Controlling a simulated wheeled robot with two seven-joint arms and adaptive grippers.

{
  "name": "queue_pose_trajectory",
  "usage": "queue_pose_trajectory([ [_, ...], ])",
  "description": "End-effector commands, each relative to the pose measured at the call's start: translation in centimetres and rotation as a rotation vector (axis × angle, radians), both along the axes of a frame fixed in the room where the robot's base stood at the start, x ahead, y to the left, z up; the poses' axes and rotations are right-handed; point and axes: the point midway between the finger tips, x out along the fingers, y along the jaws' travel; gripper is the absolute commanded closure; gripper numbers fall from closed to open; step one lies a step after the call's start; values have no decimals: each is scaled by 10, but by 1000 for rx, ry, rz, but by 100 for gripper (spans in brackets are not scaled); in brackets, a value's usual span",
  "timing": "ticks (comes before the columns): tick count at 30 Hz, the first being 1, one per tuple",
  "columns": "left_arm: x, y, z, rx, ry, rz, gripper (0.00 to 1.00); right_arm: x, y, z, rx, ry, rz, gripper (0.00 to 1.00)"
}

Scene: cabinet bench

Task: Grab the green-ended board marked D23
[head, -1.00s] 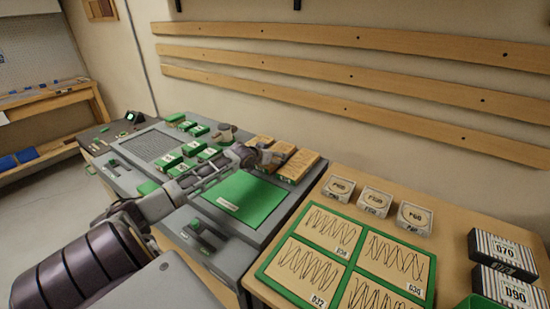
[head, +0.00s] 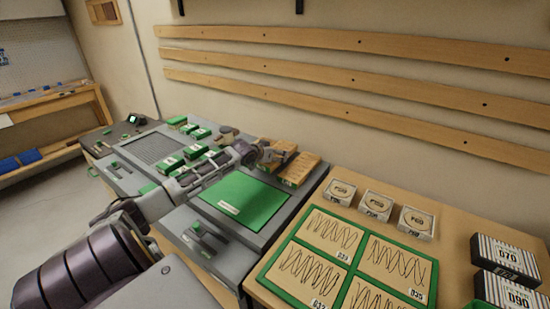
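Several wooden boards lie together at the back right of the grey bench, by the green mat (head: 243,198); one is the long wooden board (head: 301,170) at the right end. The marking D23 is too small to read on any of them. Green-and-white pieces with small labels, such as this block (head: 170,162), lie in rows left of the boards. My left gripper (head: 270,154) is at the boards, low over them and partly covering them. Whether its fingers are open or closed on a board cannot be made out. My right gripper is out of view.
On the wooden table at right, a green-framed tray (head: 284,238) holds panels with wavy lines. Several small white boxes, one of them here (head: 376,207), stand behind it. Striped black-and-white boxes (head: 503,257) stand at far right.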

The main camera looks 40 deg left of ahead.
Motion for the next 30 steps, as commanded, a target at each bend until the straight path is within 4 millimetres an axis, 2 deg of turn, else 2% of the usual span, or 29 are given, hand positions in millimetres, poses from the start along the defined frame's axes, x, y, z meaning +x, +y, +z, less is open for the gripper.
queue_pose_trajectory([
  [24,1,0,171,1,-7,0,53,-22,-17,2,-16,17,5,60],
  [30,0,0,207,0,-7,0,53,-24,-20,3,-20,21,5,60],
])
